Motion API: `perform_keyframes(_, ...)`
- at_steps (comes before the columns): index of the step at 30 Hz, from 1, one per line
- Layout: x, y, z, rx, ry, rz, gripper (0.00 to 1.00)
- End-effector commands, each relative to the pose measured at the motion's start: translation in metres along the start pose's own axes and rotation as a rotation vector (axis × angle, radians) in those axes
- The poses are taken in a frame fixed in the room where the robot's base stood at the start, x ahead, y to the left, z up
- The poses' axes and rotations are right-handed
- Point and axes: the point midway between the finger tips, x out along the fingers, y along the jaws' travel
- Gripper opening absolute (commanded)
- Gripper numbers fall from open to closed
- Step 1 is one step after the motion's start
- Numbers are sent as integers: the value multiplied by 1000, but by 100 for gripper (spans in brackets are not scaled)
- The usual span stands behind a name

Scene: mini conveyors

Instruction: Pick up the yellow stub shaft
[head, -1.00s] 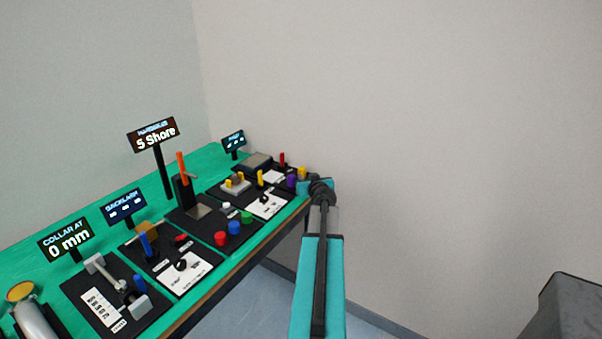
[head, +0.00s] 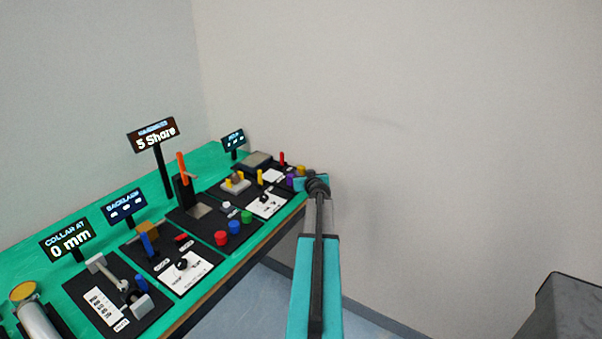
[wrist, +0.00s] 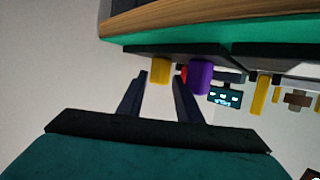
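A short yellow cylinder, seemingly the yellow stub shaft, shows in the wrist view (wrist: 160,70), where the picture looks upside down. It lies in line with the gap between the fingertips of my gripper (wrist: 161,77). The fingers are apart, and I cannot tell whether the stub is between them or just beyond. In the head view the yellow stub (head: 301,169) is at the far right end of the bench, partly hidden by my gripper (head: 314,184).
A purple cylinder (wrist: 201,77) stands close beside the yellow stub, with a red piece (wrist: 183,72) behind. A taller yellow piece (wrist: 260,95) stands farther along. The green bench (head: 85,225) carries several black stations and small display signs. The wall is close on the right.

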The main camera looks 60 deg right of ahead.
Motion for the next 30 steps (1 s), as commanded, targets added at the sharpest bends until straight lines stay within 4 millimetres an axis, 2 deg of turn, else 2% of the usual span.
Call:
perform_keyframes(8, 10, 0, -1, 0, 0, -1, 32)
perform_keyframes(24, 52, -2, -1, 0, 0, -2, 32)
perform_keyframes(30, 56, -2, 0, -1, 0, -2, 32)
